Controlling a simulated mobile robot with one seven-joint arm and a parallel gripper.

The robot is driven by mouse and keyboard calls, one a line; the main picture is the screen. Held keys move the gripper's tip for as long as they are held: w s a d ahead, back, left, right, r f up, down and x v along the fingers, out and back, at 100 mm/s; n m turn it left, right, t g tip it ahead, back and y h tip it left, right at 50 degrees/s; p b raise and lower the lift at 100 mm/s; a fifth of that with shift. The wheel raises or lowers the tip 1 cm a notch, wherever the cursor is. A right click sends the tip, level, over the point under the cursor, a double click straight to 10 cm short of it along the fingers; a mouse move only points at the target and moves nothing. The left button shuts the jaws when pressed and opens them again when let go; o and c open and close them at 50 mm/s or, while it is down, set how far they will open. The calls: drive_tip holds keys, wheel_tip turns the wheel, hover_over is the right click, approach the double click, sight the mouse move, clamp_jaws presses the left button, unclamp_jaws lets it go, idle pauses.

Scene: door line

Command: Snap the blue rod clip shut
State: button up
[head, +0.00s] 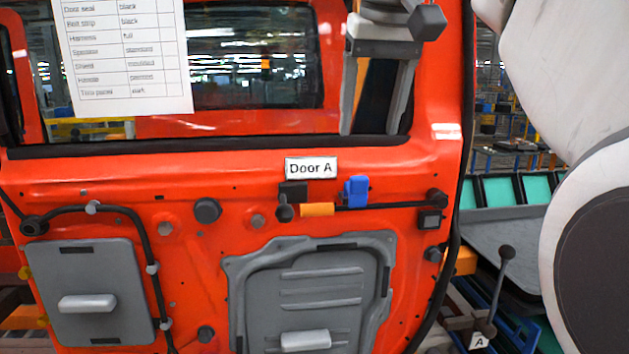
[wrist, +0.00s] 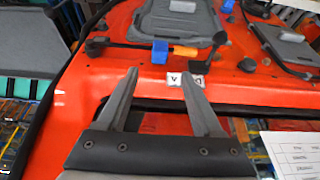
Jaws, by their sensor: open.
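The blue rod clip (head: 355,191) sits on the thin black rod (head: 390,206) on the red door, right of an orange sleeve (head: 317,209). Its upper part stands above the rod line; whether its flap is open is too small to tell. In the wrist view, where the door appears upside down, the clip (wrist: 160,51) shows beyond and between my fingertips. My gripper (wrist: 159,76) is open and empty, apart from the clip.
The "Door A" label (head: 311,168) is just above the rod. Grey panels (head: 92,260) and a raised grey moulding (head: 375,262) lie below it. A paper sheet (head: 130,60) hangs over the window. A lever (head: 505,275) stands beside the door.

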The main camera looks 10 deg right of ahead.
sight(359, 177)
drive_tip(key=b+x, duration=0.1)
drive_tip(key=x, duration=0.8)
drive_tip(key=shift+w+f, duration=0.15)
drive_tip(key=shift+f, duration=0.2)
clamp_jaws()
